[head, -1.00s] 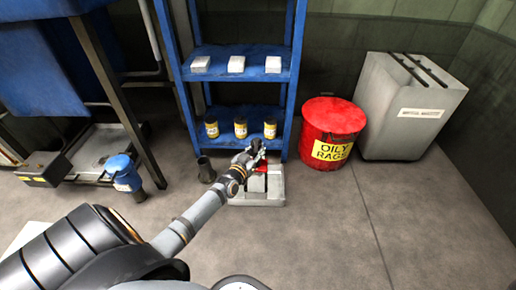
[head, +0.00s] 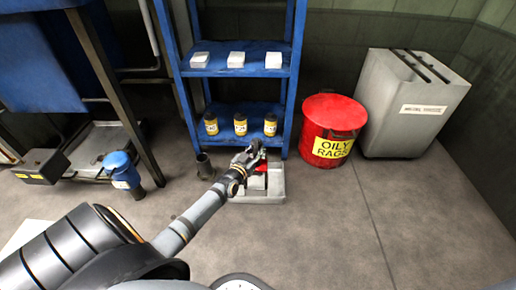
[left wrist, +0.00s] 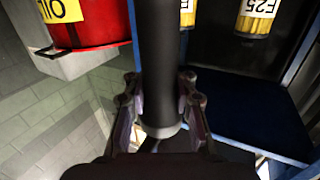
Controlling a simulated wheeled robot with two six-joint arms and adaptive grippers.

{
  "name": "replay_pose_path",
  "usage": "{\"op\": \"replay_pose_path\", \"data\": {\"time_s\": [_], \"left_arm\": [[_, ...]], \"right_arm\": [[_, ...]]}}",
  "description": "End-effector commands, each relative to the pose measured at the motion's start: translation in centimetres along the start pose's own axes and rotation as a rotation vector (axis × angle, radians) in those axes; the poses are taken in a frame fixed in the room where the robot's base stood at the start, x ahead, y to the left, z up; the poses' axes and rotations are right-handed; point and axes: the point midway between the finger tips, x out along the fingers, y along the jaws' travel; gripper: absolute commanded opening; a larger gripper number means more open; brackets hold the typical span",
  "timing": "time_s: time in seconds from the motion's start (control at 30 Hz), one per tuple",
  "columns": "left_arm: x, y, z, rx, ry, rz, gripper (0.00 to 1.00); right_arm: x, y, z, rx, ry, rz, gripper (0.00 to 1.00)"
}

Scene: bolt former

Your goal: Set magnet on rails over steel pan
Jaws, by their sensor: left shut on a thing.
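My left gripper (head: 252,157) reaches down from the left to a pale grey tray on the floor before the blue shelf. In the left wrist view the gripper (left wrist: 160,120) is shut on a dark cylindrical thing (left wrist: 158,60) that runs up out of the picture. I cannot tell whether it is the magnet. A shallow grey metal pan (head: 98,143) lies low under the blue machine at the left; its rails are not clear. A dark box with a yellow label (head: 43,167) stands at the pan's left. My right gripper is not in view.
The grey tray (head: 274,190) has a red part in it. A blue shelf (head: 240,106) holds white boxes and yellow-labelled jars. A red oily-rags bin (head: 318,115) and a grey container (head: 400,125) stand right. A blue-topped vessel (head: 120,168) stands left. Open floor lies in front.

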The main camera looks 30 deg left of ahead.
Motion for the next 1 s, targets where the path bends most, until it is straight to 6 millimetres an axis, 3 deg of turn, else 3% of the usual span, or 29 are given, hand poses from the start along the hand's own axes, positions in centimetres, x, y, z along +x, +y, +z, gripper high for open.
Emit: {"op": "replay_pose_path", "data": {"time_s": [0.33, 0.37, 0.6, 1.0], "left_arm": [[0.06, 0.02, -0.26, 0.000, 0.005, 0.000, 0.00], [0.06, 0.02, -0.26, 0.000, 0.005, 0.000, 0.20], [0.03, 0.01, -0.15, 0.000, 0.003, 0.000, 0.53], [-0.67, -0.05, 0.22, 0.000, -0.004, 0.000, 0.53]], "right_arm": [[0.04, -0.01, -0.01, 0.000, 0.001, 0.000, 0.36], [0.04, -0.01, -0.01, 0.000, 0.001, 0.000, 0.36], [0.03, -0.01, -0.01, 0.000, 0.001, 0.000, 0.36], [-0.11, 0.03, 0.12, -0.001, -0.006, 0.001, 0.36]]}}
